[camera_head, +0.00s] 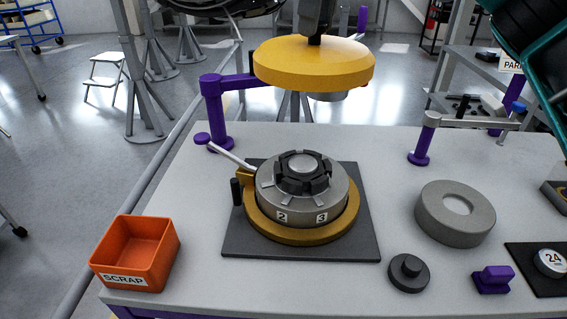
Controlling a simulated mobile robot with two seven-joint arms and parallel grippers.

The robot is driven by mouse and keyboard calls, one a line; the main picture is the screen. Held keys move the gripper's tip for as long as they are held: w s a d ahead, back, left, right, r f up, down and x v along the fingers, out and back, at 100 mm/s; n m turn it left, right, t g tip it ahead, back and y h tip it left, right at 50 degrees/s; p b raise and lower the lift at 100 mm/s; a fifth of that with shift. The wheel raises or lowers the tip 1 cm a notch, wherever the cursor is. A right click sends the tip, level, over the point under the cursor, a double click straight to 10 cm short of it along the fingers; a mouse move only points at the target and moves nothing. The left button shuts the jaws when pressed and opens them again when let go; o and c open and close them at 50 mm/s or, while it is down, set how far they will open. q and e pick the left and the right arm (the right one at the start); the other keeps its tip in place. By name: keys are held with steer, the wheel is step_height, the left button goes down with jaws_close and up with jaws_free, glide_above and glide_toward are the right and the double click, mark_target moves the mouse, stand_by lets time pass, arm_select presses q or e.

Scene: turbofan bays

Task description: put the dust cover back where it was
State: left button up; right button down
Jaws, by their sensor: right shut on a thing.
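A thick yellow round cover (314,66), which I take for the dust cover, is up in the air above the back of the bench. My right gripper (316,32) comes down from the top edge and is shut on the dark knob on its top. A purple arm on a post (218,115) reaches to its left side; I cannot tell whether they join. A grey part shows under the cover. Below and in front stands a round metal unit (302,190) with a black top, numbered 2 and 3, in a yellow ring on a dark plate (345,248). My left gripper is not in view.
An orange SCRAP bin (137,253) stands front left. A grey disc (455,213), a black knobbed piece (409,272), a purple block (492,279) and a round 24 piece (551,263) lie at right. A second purple post (420,148) carries a grey arm.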

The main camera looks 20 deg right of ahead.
mark_target(312, 44)
steer(key=shift+w+a+r, duration=0.1)
steer(key=shift+a, duration=0.2)
steer(key=shift+a+f, duration=0.15)
steer(key=shift+f, duration=0.15)
step_height(312, 44, down, 6)
steer(key=b, duration=0.2)
steer(key=shift+f+b, duration=0.1)
steer(key=shift+b, duration=0.3)
steer(key=shift+f+b, duration=0.45)
steer(key=shift+f, duration=6.1)
steer(key=shift+f, duration=0.1)
steer(key=shift+f+b, duration=0.35)
steer(key=shift+f, duration=0.15)
